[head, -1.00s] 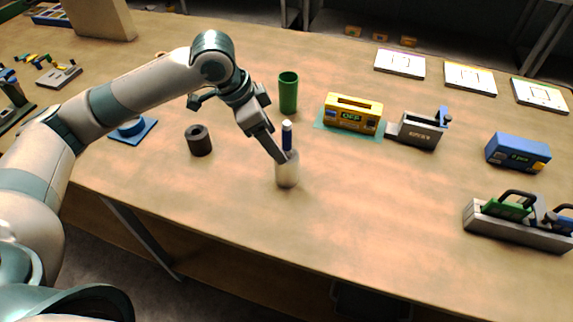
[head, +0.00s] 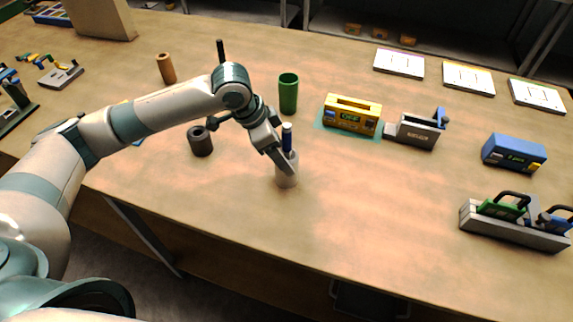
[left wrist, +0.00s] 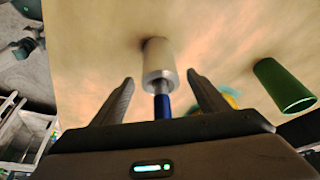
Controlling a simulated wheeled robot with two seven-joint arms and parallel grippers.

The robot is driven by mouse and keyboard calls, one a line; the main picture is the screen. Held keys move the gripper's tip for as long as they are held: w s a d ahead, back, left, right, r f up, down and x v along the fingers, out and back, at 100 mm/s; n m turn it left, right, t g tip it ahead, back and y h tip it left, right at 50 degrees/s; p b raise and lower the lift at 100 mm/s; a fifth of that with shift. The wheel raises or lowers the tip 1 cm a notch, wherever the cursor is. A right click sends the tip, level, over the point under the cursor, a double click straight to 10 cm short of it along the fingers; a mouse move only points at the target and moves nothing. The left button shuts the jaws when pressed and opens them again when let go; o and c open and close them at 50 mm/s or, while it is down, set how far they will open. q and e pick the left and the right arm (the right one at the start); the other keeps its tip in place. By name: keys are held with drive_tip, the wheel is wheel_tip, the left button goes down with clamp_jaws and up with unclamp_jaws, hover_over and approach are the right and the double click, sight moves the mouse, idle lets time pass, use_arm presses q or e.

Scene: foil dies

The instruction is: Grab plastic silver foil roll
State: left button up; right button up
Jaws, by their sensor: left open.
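The silver foil roll (head: 286,178) is a pale grey-silver cylinder standing upright near the front middle of the table. A blue post with a light tip (head: 287,137) rises from its top. The roll also shows in the left wrist view (left wrist: 159,66), with the blue post pointing toward the camera. My left gripper (head: 284,164) is at the roll, and its near finger covers part of it in the head view. In the left wrist view my left gripper (left wrist: 158,82) is open, with one finger on each side of the roll and visible gaps. My right gripper is not in view.
A green cylinder (head: 288,94) stands behind the roll, and a dark roll (head: 200,141) stands to its left. A yellow box (head: 352,114) and a grey holder (head: 416,130) are to the right. The table (head: 370,215) is clear right and front of the roll.

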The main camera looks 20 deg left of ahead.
use_arm(q)
drive_tip(key=shift+w+d+f, duration=0.1)
drive_tip(key=shift+d+f, duration=0.1)
drive_tip(key=shift+f, duration=0.3)
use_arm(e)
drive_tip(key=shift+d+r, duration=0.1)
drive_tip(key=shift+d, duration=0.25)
use_arm(q)
drive_tip(key=c, duration=1.7)
drive_tip(key=shift+o, duration=0.2)
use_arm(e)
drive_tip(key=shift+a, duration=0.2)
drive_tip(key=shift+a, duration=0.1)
